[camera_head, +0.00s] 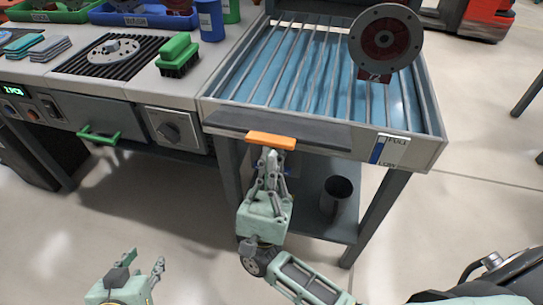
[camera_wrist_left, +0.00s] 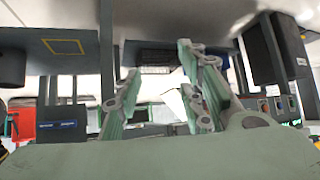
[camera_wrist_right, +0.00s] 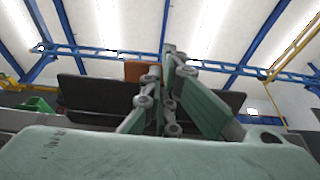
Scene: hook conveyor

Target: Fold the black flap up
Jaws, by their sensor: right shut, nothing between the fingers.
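The black flap (camera_head: 318,134) runs along the front of the roller tray and sticks out from its edge. An orange handle (camera_head: 271,140) sits on the flap's front edge. My right gripper (camera_head: 271,155) is just below the orange handle, its fingers together and pointing up at it. I cannot tell whether the fingertips touch the handle. In the right wrist view the flap (camera_wrist_right: 95,95) and the orange handle (camera_wrist_right: 138,70) show behind the closed fingers. My left gripper (camera_head: 146,262) is low at the bottom left, open and empty, away from the flap.
The roller tray (camera_head: 436,145) has metal rods over a blue bed. A dark red round flange part (camera_head: 385,38) hangs above its right side. A green brush (camera_head: 178,54) stands on the counter to the left. A dark cup (camera_head: 336,195) stands on the lower shelf.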

